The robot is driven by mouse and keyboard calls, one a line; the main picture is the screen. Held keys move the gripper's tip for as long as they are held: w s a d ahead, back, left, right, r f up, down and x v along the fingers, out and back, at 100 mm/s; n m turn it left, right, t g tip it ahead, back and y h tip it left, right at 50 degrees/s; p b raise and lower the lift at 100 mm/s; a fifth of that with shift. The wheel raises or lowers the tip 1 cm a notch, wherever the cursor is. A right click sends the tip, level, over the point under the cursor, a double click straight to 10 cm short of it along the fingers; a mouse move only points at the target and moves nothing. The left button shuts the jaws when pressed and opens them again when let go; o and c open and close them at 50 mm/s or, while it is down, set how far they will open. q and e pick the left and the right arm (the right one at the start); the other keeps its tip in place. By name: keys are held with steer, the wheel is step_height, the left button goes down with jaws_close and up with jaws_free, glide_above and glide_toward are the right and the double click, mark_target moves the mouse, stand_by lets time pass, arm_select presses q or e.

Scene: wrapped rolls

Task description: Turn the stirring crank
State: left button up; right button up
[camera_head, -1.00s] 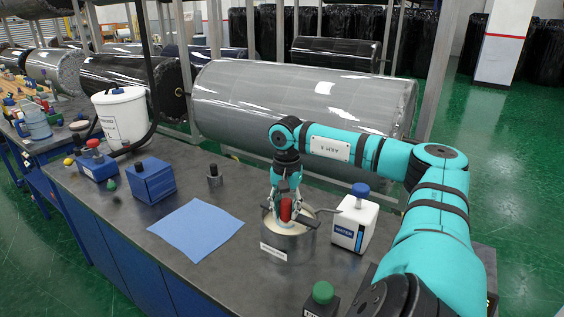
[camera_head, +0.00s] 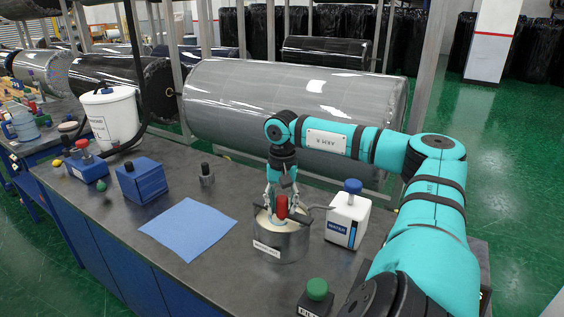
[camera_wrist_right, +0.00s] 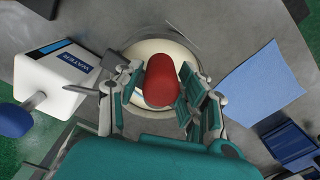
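A grey metal pot (camera_head: 280,243) with pale contents stands near the front of the dark bench. The red crank handle (camera_head: 281,207) stands up over its top; it also shows in the right wrist view (camera_wrist_right: 161,82). My right gripper (camera_head: 281,196) reaches down over the pot. In the right wrist view its fingers (camera_wrist_right: 163,92) are parted on either side of the red handle. A narrow gap shows at the left finger; the right finger is close to the handle, and contact there is unclear. The crank's lower part is hidden. My left gripper is out of view.
A white WATER container (camera_head: 347,220) with a blue cap stands close to the pot's right. A green-capped bottle (camera_head: 317,292) is in front. A blue sheet (camera_head: 187,228) lies left of the pot. Blue boxes (camera_head: 141,180) and a white bucket (camera_head: 112,117) stand farther left.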

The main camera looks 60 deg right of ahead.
steer(key=shift+o, duration=1)
steer(key=shift+f, duration=0.1)
steer(key=shift+a, duration=0.1)
step_height(320, 180, up, 10)
steer(key=shift+f, duration=0.25)
steer(key=shift+r, duration=1.25)
